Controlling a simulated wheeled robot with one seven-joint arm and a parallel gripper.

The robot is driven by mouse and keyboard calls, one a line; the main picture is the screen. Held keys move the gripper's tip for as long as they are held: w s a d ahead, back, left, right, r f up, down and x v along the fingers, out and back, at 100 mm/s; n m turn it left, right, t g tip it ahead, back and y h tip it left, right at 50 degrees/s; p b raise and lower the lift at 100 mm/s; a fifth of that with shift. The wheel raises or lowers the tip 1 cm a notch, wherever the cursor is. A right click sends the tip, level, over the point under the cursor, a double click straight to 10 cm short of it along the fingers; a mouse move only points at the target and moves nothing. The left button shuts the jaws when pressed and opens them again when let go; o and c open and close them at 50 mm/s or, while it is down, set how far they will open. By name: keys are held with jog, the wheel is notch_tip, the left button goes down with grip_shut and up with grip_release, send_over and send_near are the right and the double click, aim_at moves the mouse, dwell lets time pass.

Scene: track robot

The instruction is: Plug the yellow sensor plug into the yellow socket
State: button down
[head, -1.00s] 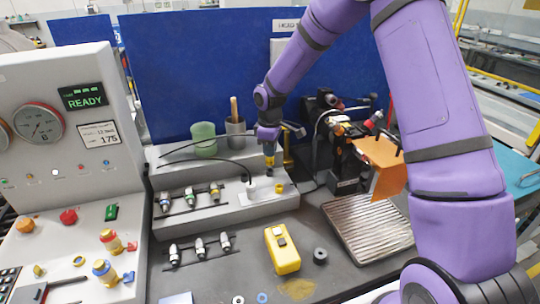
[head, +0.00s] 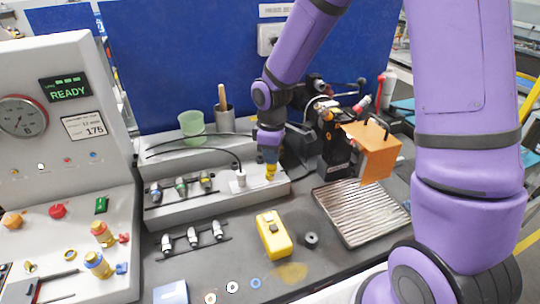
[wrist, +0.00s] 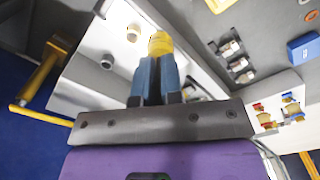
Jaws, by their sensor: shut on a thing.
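My gripper (head: 269,153) points down over the right end of the grey raised ledge. In the wrist view its two blue-grey fingers (wrist: 156,77) are shut on the yellow plug (wrist: 160,43), which shows between their tips. In the head view yellow (head: 270,173) shows directly below the fingers, at the place of the yellow socket. Plug and socket cannot be told apart there, and I cannot tell whether the plug is seated. The socket's opening is hidden in the wrist view.
A white plug with a black cable (head: 240,178) stands just left of my gripper. Several connectors (head: 182,187) sit further left. A green cup (head: 191,127) stands behind. A yellow box (head: 273,235) lies in front.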

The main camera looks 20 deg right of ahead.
jog(key=w+d+r, duration=0.1)
jog(key=w+r, duration=0.2)
jog(key=w, duration=0.2)
jog(key=shift+d, duration=0.15)
jog(key=shift+f, duration=2.85)
jog(key=shift+f, duration=1.25)
jog(key=c, duration=1.2)
grip_release()
notch_tip(320, 180, up, 11)
jog(key=shift+f, duration=0.15)
